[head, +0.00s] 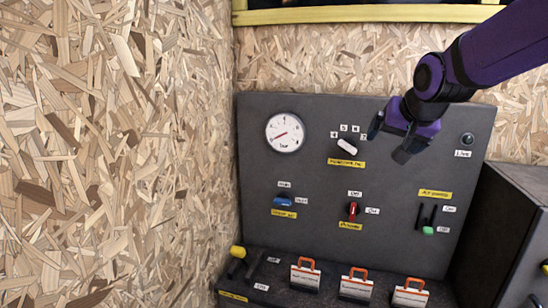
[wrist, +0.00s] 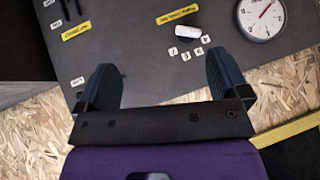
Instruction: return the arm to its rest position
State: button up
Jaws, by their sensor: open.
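My purple arm reaches in from the upper right in the head view. My gripper (head: 390,140) is in front of the upper right part of the dark control panel (head: 320,180), close to the white selector knob (head: 347,146). In the wrist view my gripper (wrist: 162,88) has its two dark fingers wide apart with nothing between them. The white knob (wrist: 187,32) lies beyond the fingertips there, apart from them. I cannot tell the exact gap between the fingers and the panel.
A round gauge (head: 285,132), a blue knob (head: 283,201), a red switch (head: 352,208) and a green-tipped slider (head: 428,230) are on the panel. Several orange-handled items stand on the lower ledge. A chipboard wall (head: 110,150) is at left, a dark cabinet (head: 510,230) at right.

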jog(key=s+d+f+n+g, duration=0.1)
jog(key=s+d, duration=0.1)
jog(key=s, duration=1.1)
jog(key=s+d+f+n+g, duration=0.2)
jog(key=s, duration=1.1)
jog(key=shift+s+n, duration=0.25)
jog(key=shift+n, duration=0.05)
jog(key=shift+f, duration=0.1)
jog(key=shift+c, duration=0.2)
